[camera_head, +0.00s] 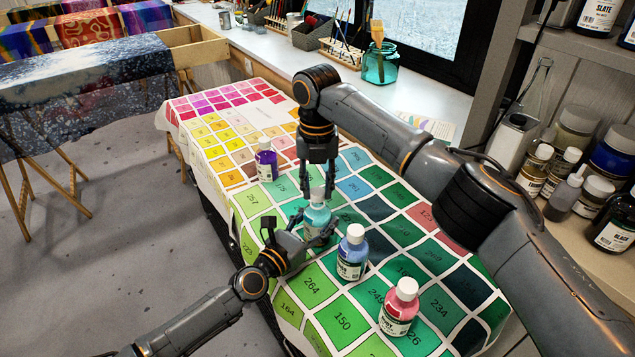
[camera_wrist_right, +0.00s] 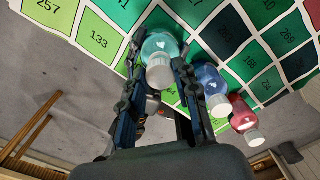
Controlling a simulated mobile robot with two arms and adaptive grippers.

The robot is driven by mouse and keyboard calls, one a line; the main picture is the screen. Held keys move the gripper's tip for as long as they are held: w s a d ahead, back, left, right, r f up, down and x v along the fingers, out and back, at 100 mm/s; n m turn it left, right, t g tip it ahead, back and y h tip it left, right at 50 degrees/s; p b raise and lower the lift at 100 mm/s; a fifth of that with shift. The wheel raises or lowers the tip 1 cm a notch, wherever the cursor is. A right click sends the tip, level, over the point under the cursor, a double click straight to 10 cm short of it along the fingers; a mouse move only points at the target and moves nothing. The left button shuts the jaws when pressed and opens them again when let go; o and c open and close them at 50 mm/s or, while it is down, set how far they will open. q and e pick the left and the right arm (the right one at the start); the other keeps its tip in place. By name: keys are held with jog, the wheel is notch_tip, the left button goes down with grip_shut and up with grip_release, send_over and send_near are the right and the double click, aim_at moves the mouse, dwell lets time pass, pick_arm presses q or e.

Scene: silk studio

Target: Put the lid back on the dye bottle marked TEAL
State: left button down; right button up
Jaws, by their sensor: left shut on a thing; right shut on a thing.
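The teal dye bottle (camera_head: 317,219) stands upright on the swatch cloth; its label is largely hidden by my left gripper. A white lid (camera_head: 317,194) is at the bottle's mouth; I cannot tell whether it is seated or just above. My right gripper (camera_head: 317,191) points down from above and is shut on the lid. My left gripper (camera_head: 311,232) comes in low from the left and is shut on the bottle's body. In the right wrist view, the lid (camera_wrist_right: 160,77) shows between my right fingers, in line with the teal bottle (camera_wrist_right: 160,46).
A blue bottle (camera_head: 352,254) stands close to the right of the teal one, and a red-pink bottle (camera_head: 398,309) nearer the front; both are white-capped. A purple bottle (camera_head: 265,160) stands farther back. Shelves of jars (camera_head: 620,150) line the right side.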

jog(key=shift+f, duration=0.55)
dwell(0.4)
